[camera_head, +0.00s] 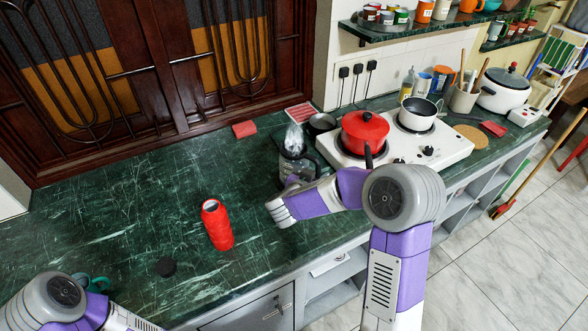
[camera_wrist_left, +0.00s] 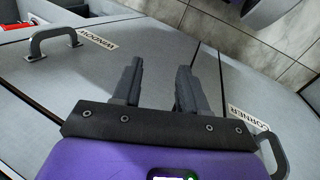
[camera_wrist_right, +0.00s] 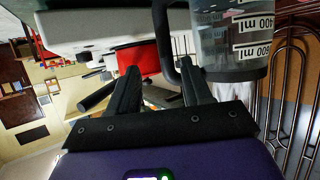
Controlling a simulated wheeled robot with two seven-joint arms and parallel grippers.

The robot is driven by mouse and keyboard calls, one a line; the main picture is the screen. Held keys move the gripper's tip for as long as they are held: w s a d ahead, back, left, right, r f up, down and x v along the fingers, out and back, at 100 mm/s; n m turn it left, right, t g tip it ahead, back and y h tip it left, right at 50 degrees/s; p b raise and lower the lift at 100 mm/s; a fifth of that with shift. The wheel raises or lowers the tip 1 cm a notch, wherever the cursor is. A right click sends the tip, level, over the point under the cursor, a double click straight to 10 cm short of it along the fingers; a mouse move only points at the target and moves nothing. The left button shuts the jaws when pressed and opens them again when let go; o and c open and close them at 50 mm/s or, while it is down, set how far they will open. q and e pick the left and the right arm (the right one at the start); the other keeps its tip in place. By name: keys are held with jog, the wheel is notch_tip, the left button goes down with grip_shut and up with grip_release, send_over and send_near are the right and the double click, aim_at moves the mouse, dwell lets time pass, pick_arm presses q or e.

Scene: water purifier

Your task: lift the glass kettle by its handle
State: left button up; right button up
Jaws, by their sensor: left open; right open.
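In the right wrist view the kettle (camera_wrist_right: 232,42) appears upside down, with ml markings on clear glass. Its dark handle (camera_wrist_right: 163,42) shows between the fingertips of my right gripper (camera_wrist_right: 161,76). That gripper is open and not closed on the handle; exact contact cannot be told. In the head view my right arm partly hides the kettle's lower part. My left gripper (camera_wrist_left: 160,66) is open and empty, in front of grey cabinet fronts.
A white hob (camera_head: 455,145) with a red pot (camera_head: 363,130) and a white pan (camera_head: 417,112) stands right of the kettle. The counter's far left is mostly clear.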

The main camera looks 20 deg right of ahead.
aim_at(320, 168)
jog(key=x, duration=0.2)
jog(key=b+x, duration=0.1)
jog(key=x, duration=0.2)
jog(key=b+x, duration=0.1)
jog(key=x, duration=0.1)
jog(key=shift+w+a+f, duration=0.15)
jog(key=shift+w+f, duration=0.2)
jog(key=shift+w, duration=0.1)
jog(key=shift+r, duration=0.1)
jog(key=shift+c, duration=0.4)
grip_shut()
